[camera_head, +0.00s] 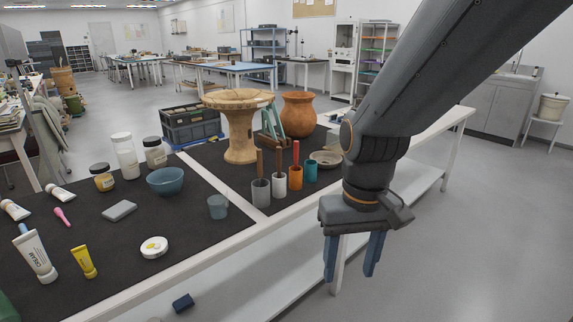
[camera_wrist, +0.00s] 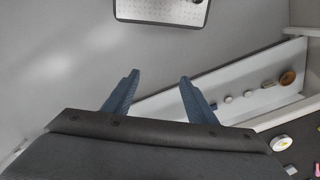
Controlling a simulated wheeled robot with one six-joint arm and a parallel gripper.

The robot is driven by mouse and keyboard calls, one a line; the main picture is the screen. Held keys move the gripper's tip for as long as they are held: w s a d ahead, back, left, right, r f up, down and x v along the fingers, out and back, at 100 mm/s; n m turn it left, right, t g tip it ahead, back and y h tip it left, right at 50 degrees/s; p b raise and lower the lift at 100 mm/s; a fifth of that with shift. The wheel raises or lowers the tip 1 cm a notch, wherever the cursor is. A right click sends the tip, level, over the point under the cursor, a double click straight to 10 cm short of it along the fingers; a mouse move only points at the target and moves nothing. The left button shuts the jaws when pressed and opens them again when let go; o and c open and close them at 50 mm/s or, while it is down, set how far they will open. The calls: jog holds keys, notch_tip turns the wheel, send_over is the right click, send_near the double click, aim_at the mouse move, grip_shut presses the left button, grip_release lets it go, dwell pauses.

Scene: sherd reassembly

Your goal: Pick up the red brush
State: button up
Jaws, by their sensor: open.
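The red brush (camera_head: 296,152) stands upright in an orange cup (camera_head: 296,179) on the dark mat, in a row of cups near the table's front edge. Only its red handle shows; its lower end is hidden in the cup. My gripper (camera_head: 350,272) is open and empty, pointing down in front of the table, to the right of the cups and lower in the picture. In the wrist view my gripper (camera_wrist: 159,76) has nothing between its fingers, and the brush is not seen there.
Brown-handled tools stand in the grey cup (camera_head: 261,193) and the white cup (camera_head: 280,183). A teal cup (camera_head: 311,170) and a shallow bowl (camera_head: 326,158) are right of the orange cup. A tall clay stand (camera_head: 240,140) rises behind.

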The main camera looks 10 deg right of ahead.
aim_at(296, 158)
jog(key=shift+c, duration=0.3)
